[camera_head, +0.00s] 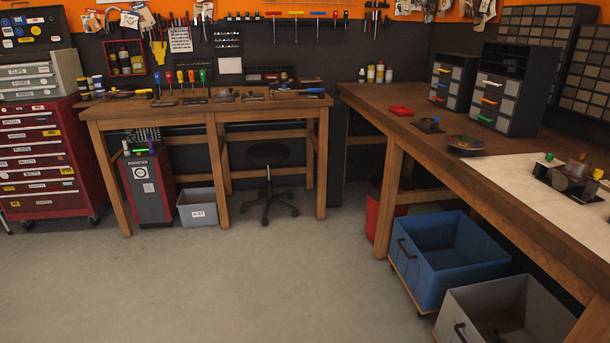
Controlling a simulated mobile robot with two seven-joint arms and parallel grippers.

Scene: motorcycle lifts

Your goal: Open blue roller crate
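The blue roller crate (446,272) stands on the floor at the right, partly under the long wooden workbench. It has an open top, a dark handle (407,247) on its front left face, and a low wooden base with small casters. Its inside looks mostly empty from here, with a dark shape towards the back. Neither my left nor my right gripper is in view.
A grey crate (467,316) with a dark handle stands right beside the blue one, nearer to me. The workbench (440,145) overhangs both, its legs close by. A red bin (385,216) stands behind. The grey floor (230,285) is clear.

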